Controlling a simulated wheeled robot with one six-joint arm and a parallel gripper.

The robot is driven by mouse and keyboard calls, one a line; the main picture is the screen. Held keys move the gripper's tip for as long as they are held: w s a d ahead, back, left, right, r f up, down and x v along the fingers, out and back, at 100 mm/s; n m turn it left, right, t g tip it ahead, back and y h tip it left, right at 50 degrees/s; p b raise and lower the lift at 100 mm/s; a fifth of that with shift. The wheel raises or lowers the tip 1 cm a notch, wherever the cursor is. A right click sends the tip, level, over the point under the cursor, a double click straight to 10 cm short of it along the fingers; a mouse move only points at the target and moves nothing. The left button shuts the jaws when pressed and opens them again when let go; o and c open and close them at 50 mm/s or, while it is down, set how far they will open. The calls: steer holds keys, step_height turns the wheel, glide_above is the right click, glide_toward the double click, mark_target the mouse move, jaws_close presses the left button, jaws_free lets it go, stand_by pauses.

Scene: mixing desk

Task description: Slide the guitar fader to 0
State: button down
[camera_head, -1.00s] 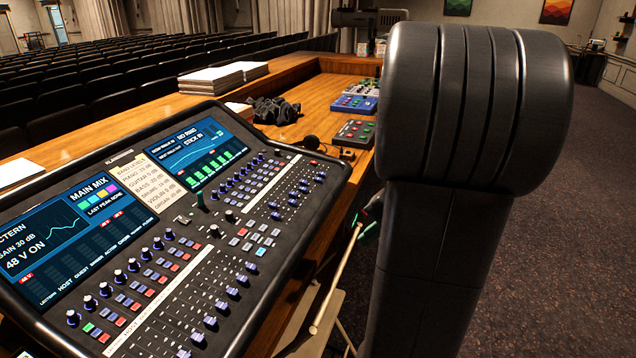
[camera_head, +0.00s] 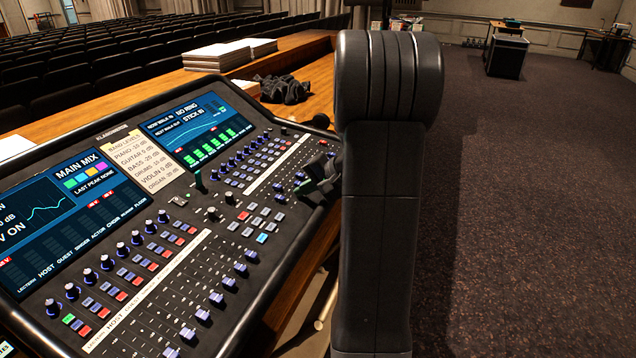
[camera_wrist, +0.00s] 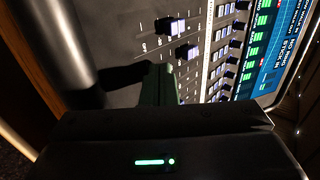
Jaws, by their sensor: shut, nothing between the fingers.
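The mixing desk (camera_head: 228,290) has a right-hand fader bank whose caps (camera_head: 298,176) are partly covered by my arm. I cannot read which fader is the guitar. A paper note (camera_head: 143,160) on the desk lists "GUITAR 0 dB". My gripper (camera_head: 312,184) is over the desk's right edge, beside that bank. In the wrist view, the green fingers of my gripper (camera_wrist: 160,82) are shut and empty. They are close to a dark-and-white fader cap (camera_wrist: 187,51); contact cannot be told. Another cap (camera_wrist: 169,26) is farther up in that view.
Desk screens (camera_head: 190,130) stand behind the knobs. A black cloth-like heap (camera_head: 283,88) and paper stacks (camera_head: 217,57) lie on the wooden counter (camera_head: 318,75). Carpet (camera_head: 530,230) is open to the right.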

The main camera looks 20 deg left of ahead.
mark_target(281, 186)
steer(key=shift+w+a+r, duration=0.1)
steer(key=shift+a, duration=0.8)
steer(key=shift+w+a+r, duration=0.1)
steer(key=shift+a, duration=0.75)
steer(key=shift+w+a+r, duration=0.1)
steer(key=shift+w+a, duration=0.05)
steer(key=shift+a, duration=0.6)
